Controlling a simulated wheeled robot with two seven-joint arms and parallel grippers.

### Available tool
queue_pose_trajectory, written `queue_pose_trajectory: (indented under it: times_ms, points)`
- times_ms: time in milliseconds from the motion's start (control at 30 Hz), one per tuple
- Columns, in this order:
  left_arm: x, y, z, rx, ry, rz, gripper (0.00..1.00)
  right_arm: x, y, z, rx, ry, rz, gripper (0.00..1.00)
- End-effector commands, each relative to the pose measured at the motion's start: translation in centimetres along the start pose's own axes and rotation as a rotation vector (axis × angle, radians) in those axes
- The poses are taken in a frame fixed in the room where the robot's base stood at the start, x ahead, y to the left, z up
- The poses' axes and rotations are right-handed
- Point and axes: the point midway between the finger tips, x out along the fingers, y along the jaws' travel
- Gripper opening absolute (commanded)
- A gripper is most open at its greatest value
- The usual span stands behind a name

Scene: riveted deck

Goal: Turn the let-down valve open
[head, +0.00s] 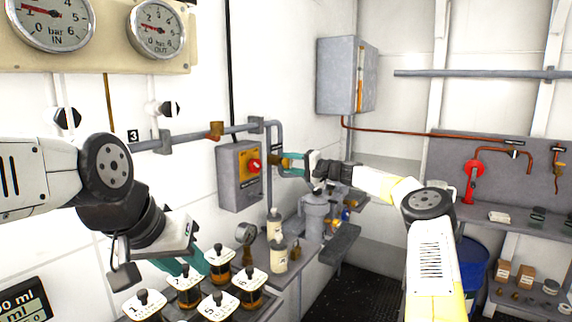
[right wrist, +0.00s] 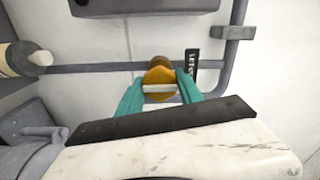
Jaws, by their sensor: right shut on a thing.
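The let-down valve (right wrist: 160,71) has a rounded amber-brass body with a pale flat bar across it, and sits on a grey pipe by a black label starting "LET". In the right wrist view the bar lies roughly in line with the pipe. My right gripper (right wrist: 160,95) is shut on the valve, one teal finger at each side. In the head view the valve (head: 273,160) is partly hidden by my right gripper (head: 286,164). My left gripper (head: 188,262) hangs low by the sample jars, its teal fingertips partly hidden; I cannot tell its opening.
A grey switch box (head: 238,178) with a red knob stands just left of the valve. Several white-lidded jars (head: 218,262) stand below my left gripper. Two pressure gauges (head: 157,30) are at upper left. A grey cabinet (head: 340,76) hangs on the far wall.

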Motion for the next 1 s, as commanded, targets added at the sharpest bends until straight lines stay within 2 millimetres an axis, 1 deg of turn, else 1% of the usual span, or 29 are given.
queue_pose_trajectory:
  times_ms: [467, 500, 567, 600, 867, 1000]
  points:
    - [0.0, 0.0, 0.0, 0.000, 0.000, 0.000, 0.36, 0.0, 0.1, 0.1, -0.013, -0.001, 0.002, 0.02]
    - [0.0, 0.0, 0.0, 0.000, 0.000, 0.000, 0.36, 0.0, 0.1, 0.1, -0.013, -0.002, 0.002, 0.51]
    - [0.0, 0.0, 0.0, 0.000, 0.000, 0.000, 0.36, 0.0, 0.1, 0.1, -0.013, -0.001, 0.002, 0.62]
    - [0.0, 0.0, 0.0, 0.000, 0.000, 0.000, 0.36, 0.0, 0.1, 0.1, -0.013, -0.001, 0.002, 0.65]
    - [0.0, 0.0, 0.0, 0.000, 0.000, 0.000, 0.36, 0.0, 0.1, 0.0, -0.012, -0.001, 0.001, 0.65]
    - [0.0, 0.0, 0.0, 0.000, 0.000, 0.000, 0.36, -1.0, 0.1, -0.1, -0.012, 0.001, 0.002, 0.65]
